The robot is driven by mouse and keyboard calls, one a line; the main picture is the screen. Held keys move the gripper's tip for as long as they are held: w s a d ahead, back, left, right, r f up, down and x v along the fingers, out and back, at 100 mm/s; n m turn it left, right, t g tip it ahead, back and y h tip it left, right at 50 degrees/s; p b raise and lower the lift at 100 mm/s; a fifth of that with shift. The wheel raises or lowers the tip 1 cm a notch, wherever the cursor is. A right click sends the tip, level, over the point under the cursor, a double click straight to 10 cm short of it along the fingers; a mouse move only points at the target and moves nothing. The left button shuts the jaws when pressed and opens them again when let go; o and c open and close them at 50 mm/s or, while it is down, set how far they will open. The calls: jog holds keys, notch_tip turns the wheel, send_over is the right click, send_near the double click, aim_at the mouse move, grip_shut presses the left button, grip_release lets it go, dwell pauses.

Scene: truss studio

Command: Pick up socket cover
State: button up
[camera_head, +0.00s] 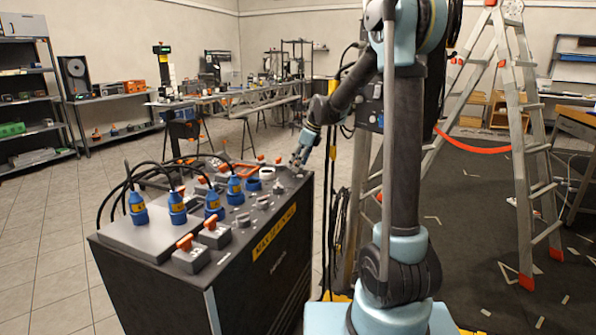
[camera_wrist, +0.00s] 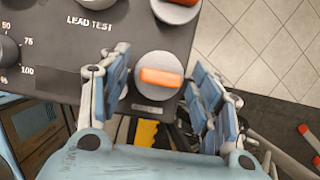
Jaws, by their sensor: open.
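My gripper (camera_wrist: 160,84) is open, with its two blue fingers spread to the left and right of a round grey piece with an orange bar (camera_wrist: 160,77). The piece sits on the dark panel near its edge, and the fingers look apart from it. I cannot tell for sure whether this piece is the socket cover. In the head view my gripper (camera_head: 299,160) is low over the far right end of the console top (camera_head: 145,239), partly hiding what is under it.
A similar grey piece with an orange bar (camera_wrist: 177,9) is close by. Blue plugs with black cables (camera_head: 177,207) and orange-handled switches (camera_head: 190,252) stand on the console. A stepladder (camera_head: 525,150) is at the right. Tiled floor (camera_head: 50,220) lies open at the left.

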jog(key=shift+x, duration=0.75)
jog(key=shift+c, duration=0.3)
jog(key=c, duration=0.6)
jog(key=shift+c, duration=0.2)
